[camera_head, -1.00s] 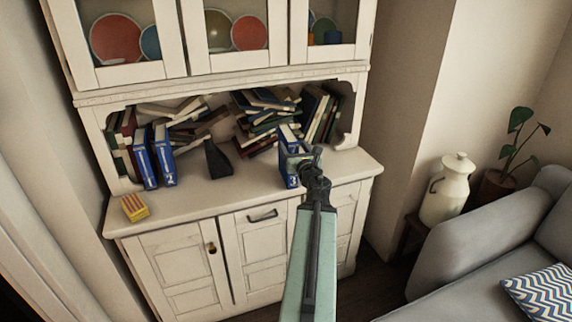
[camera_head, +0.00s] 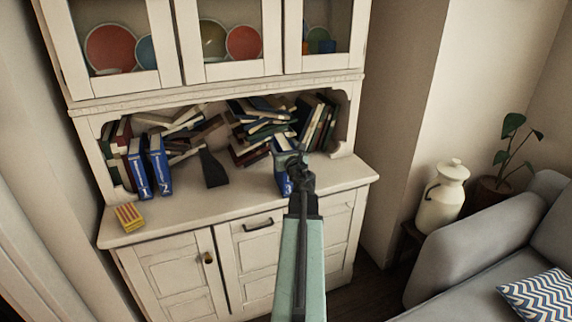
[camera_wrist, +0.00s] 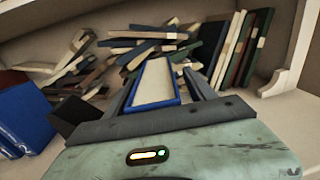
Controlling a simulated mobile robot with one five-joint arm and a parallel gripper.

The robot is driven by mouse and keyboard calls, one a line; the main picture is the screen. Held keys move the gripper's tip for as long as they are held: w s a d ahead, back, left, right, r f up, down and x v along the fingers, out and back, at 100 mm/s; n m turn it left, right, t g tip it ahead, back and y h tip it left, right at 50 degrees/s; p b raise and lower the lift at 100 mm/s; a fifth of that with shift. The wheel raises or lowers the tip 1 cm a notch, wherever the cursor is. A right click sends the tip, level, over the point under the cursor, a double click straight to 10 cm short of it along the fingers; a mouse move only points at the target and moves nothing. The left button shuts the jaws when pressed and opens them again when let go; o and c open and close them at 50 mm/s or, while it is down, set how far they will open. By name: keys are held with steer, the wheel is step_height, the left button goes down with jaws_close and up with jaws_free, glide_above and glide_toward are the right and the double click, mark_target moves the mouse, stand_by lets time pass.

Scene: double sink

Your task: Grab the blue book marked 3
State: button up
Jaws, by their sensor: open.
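The blue book marked 3 (camera_head: 280,179) stands upright near the front of the cabinet shelf, right of centre. My arm covers part of its spine and number in the head view. My gripper (camera_head: 293,160) is at the book. In the wrist view, the book's pale page top and blue cover edges (camera_wrist: 157,84) lie between the two fingers of my open gripper (camera_wrist: 164,84). I cannot tell whether either finger touches the book.
Blue books marked 1 (camera_head: 138,174) and 2 (camera_head: 159,166) stand at the left. A dark wedge-like object (camera_head: 213,167) sits between them and book 3. Piled books (camera_head: 262,125) lie behind. A yellow-red box (camera_head: 129,217) sits at the left front edge.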

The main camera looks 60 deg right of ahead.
steer(key=shift+s, duration=0.1)
jaws_close()
